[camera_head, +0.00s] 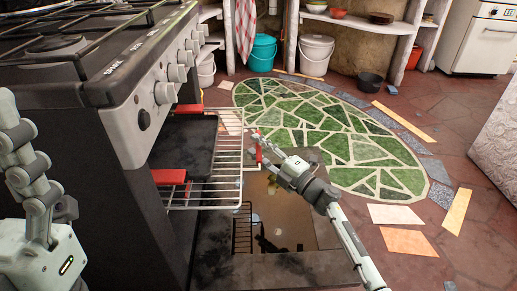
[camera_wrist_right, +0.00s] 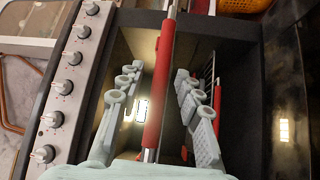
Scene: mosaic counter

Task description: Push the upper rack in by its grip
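The upper rack (camera_head: 222,165), a wire shelf, sticks out of the black oven at the left of the head view. Its red grip (camera_head: 259,152) is at its outer end. In the right wrist view the grip (camera_wrist_right: 158,85) runs lengthwise between the two fingers of my right gripper (camera_wrist_right: 160,105). The fingers are spread, with a gap on both sides of the grip. In the head view my right gripper (camera_head: 264,143) is at the grip, small and partly merged with it. My left gripper (camera_head: 22,140) is at the left edge; its finger opening is unclear.
A second red bar (camera_wrist_right: 217,95) shows beyond the right finger. The oven's knobs (camera_wrist_right: 67,87) line its front panel. The lowered oven door (camera_head: 270,270) lies below the rack. Green mosaic floor (camera_head: 330,130) is open beyond it.

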